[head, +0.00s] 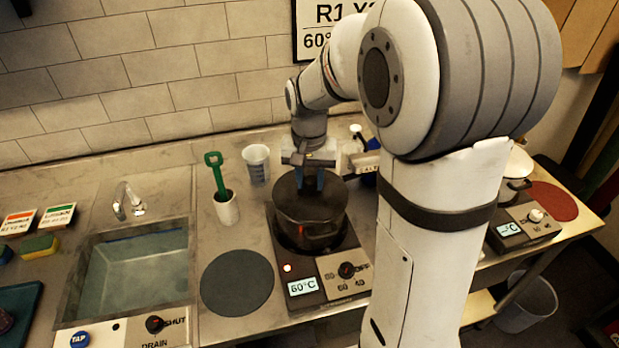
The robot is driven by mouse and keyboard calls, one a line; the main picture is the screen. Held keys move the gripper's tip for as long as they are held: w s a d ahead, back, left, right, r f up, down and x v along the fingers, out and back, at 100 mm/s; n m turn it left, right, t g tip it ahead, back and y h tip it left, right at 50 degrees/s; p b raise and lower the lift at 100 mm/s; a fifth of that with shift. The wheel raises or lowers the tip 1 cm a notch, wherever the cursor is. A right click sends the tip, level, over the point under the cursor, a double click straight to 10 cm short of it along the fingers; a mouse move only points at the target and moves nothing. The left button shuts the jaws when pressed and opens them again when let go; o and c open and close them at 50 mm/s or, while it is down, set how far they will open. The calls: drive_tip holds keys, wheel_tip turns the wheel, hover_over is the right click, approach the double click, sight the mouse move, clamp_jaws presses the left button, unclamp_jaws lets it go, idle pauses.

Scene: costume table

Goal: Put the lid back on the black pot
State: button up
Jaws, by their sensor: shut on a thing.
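The black pot (308,232) stands on the left hotplate (331,279), whose display reads 60°C. Its dark lid (337,196) is at the top of the pot, under my gripper. My gripper (310,184) points down over the pot's middle and is shut on the lid, with bluish fingers at its centre. The lid's knob is hidden between the fingers. I cannot tell whether the lid rests fully on the rim or hangs just above it.
A beaker (257,163) and a white cup (227,208) with a green-handled tool stand left of the pot. A bare dark round mat (237,283) lies front left, near the sink (135,270). A pale pot (518,163) is on the right, partly behind my arm.

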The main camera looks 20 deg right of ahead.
idle(0.3)
drive_tip(key=o, duration=1.7)
drive_tip(key=shift+r+p, duration=2.5)
drive_tip(key=shift+r, duration=1.05)
drive_tip(key=shift+c, duration=0.6)
clamp_jaws()
